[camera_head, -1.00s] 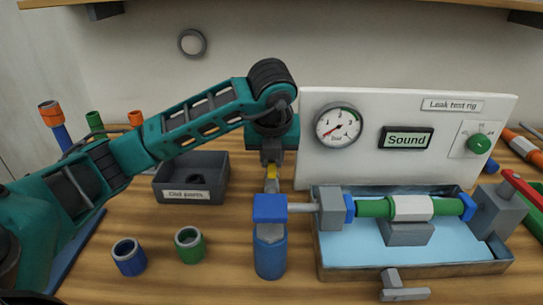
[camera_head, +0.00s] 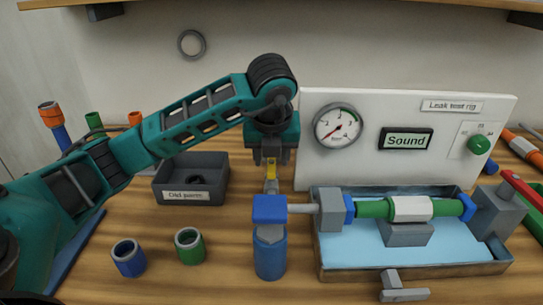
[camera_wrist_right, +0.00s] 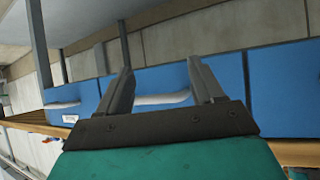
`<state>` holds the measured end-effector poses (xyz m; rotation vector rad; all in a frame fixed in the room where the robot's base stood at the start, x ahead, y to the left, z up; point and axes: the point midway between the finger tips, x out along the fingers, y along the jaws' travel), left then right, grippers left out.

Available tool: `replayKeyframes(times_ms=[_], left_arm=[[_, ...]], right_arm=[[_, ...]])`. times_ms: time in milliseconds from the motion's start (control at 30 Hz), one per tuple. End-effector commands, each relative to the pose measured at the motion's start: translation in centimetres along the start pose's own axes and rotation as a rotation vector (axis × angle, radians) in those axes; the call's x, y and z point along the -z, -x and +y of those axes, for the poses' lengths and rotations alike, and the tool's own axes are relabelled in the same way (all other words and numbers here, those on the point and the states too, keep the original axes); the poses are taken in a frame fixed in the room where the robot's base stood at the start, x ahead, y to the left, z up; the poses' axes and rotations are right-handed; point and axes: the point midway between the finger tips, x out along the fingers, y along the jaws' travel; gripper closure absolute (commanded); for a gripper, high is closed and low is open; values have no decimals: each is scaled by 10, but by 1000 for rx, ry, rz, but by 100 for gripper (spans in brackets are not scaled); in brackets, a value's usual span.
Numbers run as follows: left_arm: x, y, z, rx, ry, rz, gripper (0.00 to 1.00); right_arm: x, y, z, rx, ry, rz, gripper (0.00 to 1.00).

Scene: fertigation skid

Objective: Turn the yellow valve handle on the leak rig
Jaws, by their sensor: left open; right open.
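The leak rig has a white panel with a gauge (camera_head: 338,125), a "Sound" display (camera_head: 405,139) and a green knob (camera_head: 479,145). A green pipe with a white sleeve (camera_head: 412,208) lies over its water tray (camera_head: 340,268). My right gripper (camera_wrist_right: 160,90) is open and empty, away from the rig, facing blue cabinet fronts.
A grey "Old parts" bin (camera_head: 166,195) stands behind the left forearm's wrist. A blue ring (camera_head: 128,258) and a green ring (camera_head: 190,246) stand on the front left of the bench.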

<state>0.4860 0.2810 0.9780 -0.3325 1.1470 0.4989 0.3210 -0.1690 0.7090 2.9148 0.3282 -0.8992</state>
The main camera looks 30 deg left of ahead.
Motion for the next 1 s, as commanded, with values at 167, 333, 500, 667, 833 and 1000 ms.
replayKeyframes(times_ms=[167,333,500,667,833,1000], left_arm=[[-2,38,-2,7,-1,-6,55],[-4,80,0,3,-1,-8,55],[-2,104,0,3,0,-6,55],[-1,116,0,2,1,-3,55],[0,119,0,1,1,-2,55],[0,119,0,2,1,-2,55]], right_arm=[[4,2,0,-1,1,5,33],[15,12,4,-12,6,10,33],[12,16,10,-25,5,-2,33],[14,19,9,-24,2,-5,33],[15,19,8,-22,2,-6,33],[16,19,7,-20,2,-5,33]])
